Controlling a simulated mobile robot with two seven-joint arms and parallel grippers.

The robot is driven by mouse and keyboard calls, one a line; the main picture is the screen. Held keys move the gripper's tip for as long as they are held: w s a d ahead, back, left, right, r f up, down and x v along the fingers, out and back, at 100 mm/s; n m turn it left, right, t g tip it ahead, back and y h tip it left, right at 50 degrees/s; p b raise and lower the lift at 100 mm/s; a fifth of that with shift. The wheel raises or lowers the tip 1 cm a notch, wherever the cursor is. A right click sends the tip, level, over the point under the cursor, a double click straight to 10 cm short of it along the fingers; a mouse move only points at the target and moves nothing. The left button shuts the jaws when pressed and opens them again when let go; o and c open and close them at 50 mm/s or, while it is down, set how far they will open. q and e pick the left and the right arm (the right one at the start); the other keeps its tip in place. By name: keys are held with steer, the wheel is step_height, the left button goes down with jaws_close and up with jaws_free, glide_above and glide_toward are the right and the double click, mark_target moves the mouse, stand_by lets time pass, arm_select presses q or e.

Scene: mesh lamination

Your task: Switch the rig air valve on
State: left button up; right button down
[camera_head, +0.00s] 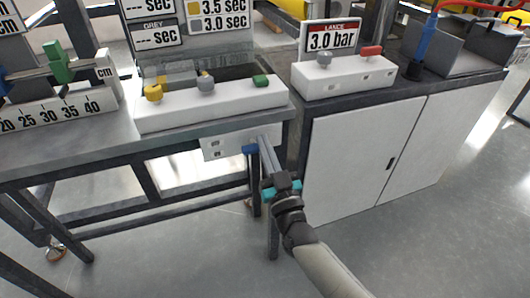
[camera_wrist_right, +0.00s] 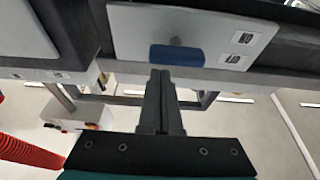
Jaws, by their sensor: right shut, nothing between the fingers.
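The rig air valve has a blue handle (camera_head: 250,149) on a white plate (camera_head: 217,147) fixed to the front edge of the bench. In the right wrist view the blue handle (camera_wrist_right: 177,55) lies level across the picture, with a small grey stem above it. My right gripper (camera_head: 262,140) is in front of the plate, its fingers beside the handle. In the wrist view the right fingertips (camera_wrist_right: 161,72) are together and empty, just below the handle; I cannot tell whether they touch it. My left gripper is not in view.
A white box with yellow, grey and green knobs (camera_head: 212,102) stands on the bench above the valve. To the right, a white cabinet (camera_head: 350,158) carries another knob box (camera_head: 345,75) and a 3.0 bar display (camera_head: 332,40). A dark bench leg is close to my right gripper.

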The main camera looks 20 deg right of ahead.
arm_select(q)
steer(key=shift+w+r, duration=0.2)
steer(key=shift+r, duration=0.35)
arm_select(e)
steer(key=shift+f, duration=0.4)
steer(key=shift+m, duration=0.3)
